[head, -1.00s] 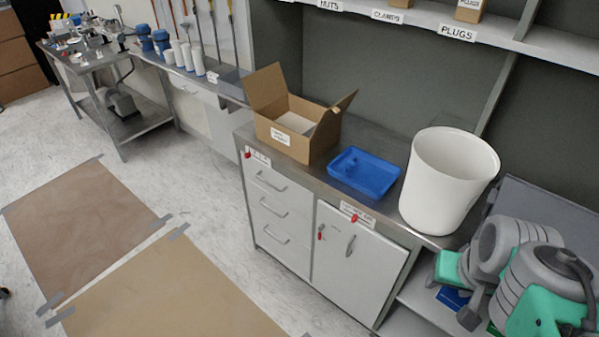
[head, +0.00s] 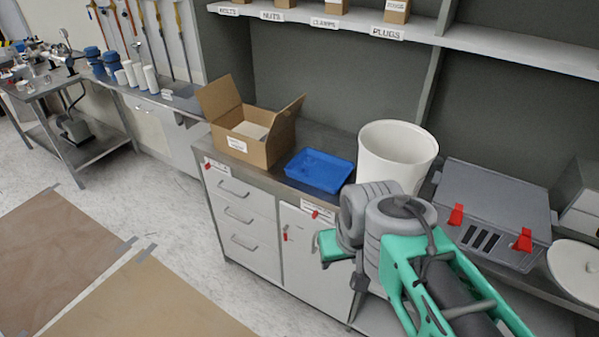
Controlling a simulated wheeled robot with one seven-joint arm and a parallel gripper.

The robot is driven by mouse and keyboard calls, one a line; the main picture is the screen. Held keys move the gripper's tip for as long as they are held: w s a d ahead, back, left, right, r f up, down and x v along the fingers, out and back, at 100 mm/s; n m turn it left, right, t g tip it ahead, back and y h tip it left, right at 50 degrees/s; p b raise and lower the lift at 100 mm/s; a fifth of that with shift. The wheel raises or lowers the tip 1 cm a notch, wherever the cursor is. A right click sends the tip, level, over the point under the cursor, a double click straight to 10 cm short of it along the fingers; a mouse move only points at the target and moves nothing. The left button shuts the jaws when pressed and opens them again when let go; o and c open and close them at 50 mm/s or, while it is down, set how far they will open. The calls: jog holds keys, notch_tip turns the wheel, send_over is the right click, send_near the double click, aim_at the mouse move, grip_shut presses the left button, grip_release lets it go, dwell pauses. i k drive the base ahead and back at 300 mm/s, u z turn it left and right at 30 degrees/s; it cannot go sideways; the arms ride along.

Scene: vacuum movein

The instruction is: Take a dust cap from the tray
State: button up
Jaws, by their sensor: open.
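The blue tray (head: 319,170) lies flat on the metal counter, between an open cardboard box and a white bin. Its inside looks plain blue from here, and I cannot make out separate dust caps in it. My arm, grey and green, reaches in from the lower right. My gripper (head: 340,258) is open at the arm's end, in front of the cabinet door, lower in the picture than the tray and apart from it. Its fingertips are hard to make out.
The cardboard box (head: 250,127) stands left of the tray with flaps up. The white bin (head: 397,152) stands close on its right. A grey case (head: 493,212) with red latches lies further right. A labelled shelf (head: 400,33) runs above.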

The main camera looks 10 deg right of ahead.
aim_at(302, 170)
jog(key=u, duration=1.6)
jog(key=i, duration=2.1)
jog(key=z, duration=2.35)
jog(key=i, duration=0.5)
jog(key=z, duration=0.05)
